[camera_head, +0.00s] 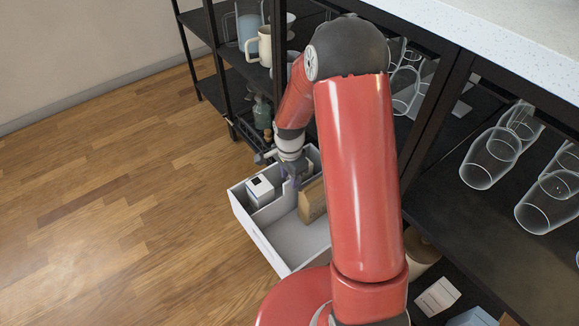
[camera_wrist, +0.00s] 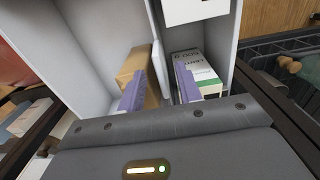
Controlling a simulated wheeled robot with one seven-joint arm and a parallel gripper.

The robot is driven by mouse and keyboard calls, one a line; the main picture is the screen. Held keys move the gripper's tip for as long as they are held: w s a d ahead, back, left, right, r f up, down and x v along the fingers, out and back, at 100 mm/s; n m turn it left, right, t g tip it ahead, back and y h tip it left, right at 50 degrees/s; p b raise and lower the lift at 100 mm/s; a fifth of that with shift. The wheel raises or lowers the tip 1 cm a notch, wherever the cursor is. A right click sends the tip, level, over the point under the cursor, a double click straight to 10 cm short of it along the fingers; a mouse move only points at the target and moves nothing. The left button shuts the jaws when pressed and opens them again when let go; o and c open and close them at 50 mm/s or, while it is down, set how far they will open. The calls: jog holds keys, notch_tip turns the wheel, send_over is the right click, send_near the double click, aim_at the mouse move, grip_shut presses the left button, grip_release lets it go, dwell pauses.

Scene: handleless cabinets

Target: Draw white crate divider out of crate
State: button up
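The white crate (camera_head: 262,238) stands low in front of the black shelf unit in the head view; its pale wall also shows in the wrist view (camera_wrist: 85,50). The thin white crate divider (camera_head: 277,211) runs between a narrow compartment and a wider one. In the wrist view the divider (camera_wrist: 158,68) stands upright between the two purple fingers. My gripper (camera_wrist: 160,92) is open, one finger on each side of the divider, with gaps visible. In the head view my gripper (camera_head: 291,180) is over the crate's far part, partly hidden by my arm.
A brown box (camera_wrist: 134,62) is in the wider compartment, close to the left finger. A white-and-green carton (camera_wrist: 197,70) is in the narrow compartment by the right finger, with a white box (camera_head: 260,190) also there. Shelves with glasses (camera_head: 490,158) stand right; wooden floor (camera_head: 120,220) is clear left.

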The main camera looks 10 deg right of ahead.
aim_at(290, 192)
jog(key=shift+f, duration=1.75)
grip_shut()
jog(key=c, duration=0.6)
grip_release()
grip_shut()
jog(key=shift+r, duration=0.3)
